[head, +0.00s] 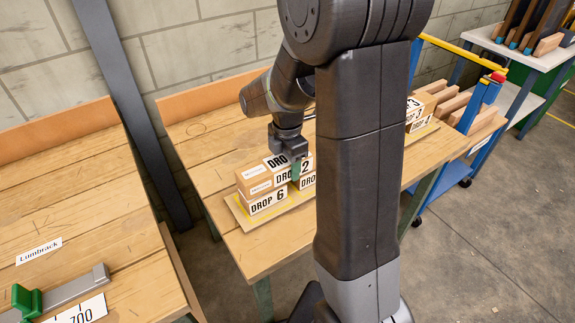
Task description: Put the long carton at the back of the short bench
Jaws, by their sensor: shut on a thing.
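My gripper (292,160) points down at a stack of wooden-coloured cartons on the middle bench (223,149). It is shut on a carton at the top of the stack (276,161), whose label reads "DRO" before a finger covers it. Other cartons sit close against and below it, one labelled "DROP 6" (267,201). My arm hides the stack's right side, so I cannot tell whether the held carton is lifted clear. I cannot tell which carton is the long one.
The cartons rest on a thin board (246,222) near the bench's front edge. The bench's back left is clear. Another bench (75,179) stands at left, labelled "Lumbrack". More cartons (417,112) and a blue trolley (480,120) are at right.

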